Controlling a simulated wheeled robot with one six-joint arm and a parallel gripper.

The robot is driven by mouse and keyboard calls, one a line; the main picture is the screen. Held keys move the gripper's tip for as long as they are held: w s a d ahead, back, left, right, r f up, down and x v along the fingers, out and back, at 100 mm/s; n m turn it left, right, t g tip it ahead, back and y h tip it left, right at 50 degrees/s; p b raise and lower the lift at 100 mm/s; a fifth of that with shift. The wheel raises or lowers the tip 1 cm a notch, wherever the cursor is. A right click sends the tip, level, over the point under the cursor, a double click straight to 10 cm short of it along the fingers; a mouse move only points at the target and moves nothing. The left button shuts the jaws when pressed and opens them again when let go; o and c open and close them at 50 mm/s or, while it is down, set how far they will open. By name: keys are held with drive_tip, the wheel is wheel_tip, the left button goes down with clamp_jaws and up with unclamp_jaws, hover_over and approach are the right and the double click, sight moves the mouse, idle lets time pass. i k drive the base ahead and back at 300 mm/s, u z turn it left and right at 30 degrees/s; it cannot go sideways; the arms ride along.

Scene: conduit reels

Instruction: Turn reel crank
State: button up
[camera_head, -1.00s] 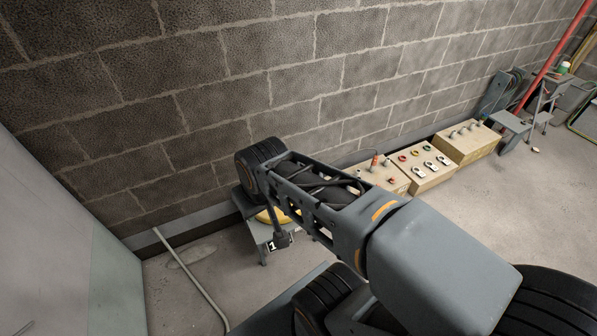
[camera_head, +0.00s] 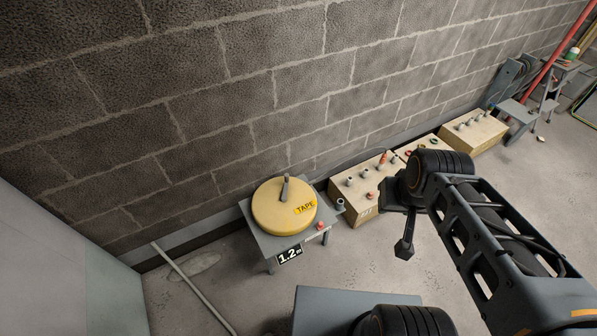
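A round yellow reel (camera_head: 268,215) marked TAPE lies flat on a small grey stand (camera_head: 252,227) near the wall. A grey crank handle (camera_head: 285,189) sits on its top.
A small red piece (camera_head: 320,226) and a grey cylinder (camera_head: 340,203) sit at the stand's right side. Wooden boxes with fittings (camera_head: 361,198) line the wall, partly behind my arm. A second stand (camera_head: 515,112) is at far right. Bare floor (camera_head: 345,262) lies in front.

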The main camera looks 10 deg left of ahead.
sight(286, 175)
drive_tip(key=u, duration=0.05)
drive_tip(key=i, duration=1.1)
drive_tip(key=u, duration=1.5)
